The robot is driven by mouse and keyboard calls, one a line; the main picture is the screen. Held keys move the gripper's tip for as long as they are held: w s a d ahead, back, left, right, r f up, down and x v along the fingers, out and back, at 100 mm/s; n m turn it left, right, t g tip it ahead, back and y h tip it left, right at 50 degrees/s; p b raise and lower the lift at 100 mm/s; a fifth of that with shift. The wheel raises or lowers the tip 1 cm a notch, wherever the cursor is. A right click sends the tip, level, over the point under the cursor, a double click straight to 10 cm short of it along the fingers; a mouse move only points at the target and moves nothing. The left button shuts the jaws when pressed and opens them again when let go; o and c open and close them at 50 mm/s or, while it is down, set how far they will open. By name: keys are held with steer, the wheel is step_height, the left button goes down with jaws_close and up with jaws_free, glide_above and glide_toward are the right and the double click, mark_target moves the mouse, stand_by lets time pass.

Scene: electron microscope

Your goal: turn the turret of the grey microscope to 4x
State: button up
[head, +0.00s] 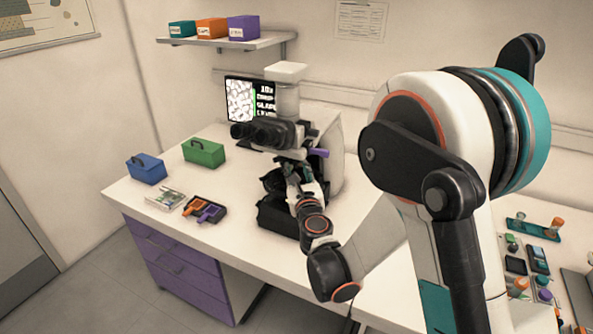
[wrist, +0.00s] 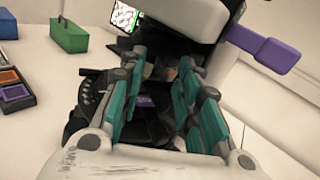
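The grey microscope (head: 268,133) stands on the white bench, with a pale head and arm, black eyepieces and a black base. The monitor (head: 252,100) behind it shows a cell-like picture and text whose top line looks like 10x. My gripper (head: 297,174) is at the microscope, below its head and above its base. In the wrist view my gripper (wrist: 156,92) has its teal pads apart, with dark microscope parts beyond the gap. The turret is mostly hidden, and I cannot tell whether the pads touch it.
A purple lever (head: 318,152) juts from the microscope's right side. A blue box (head: 146,168), a green box (head: 204,152) and a dark tray (head: 205,210) with orange and purple pieces lie left of it. A shelf (head: 228,42) hangs above.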

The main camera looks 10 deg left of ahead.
steer(key=shift+x, duration=1.05)
jaws_close()
steer(key=shift+a, duration=0.15)
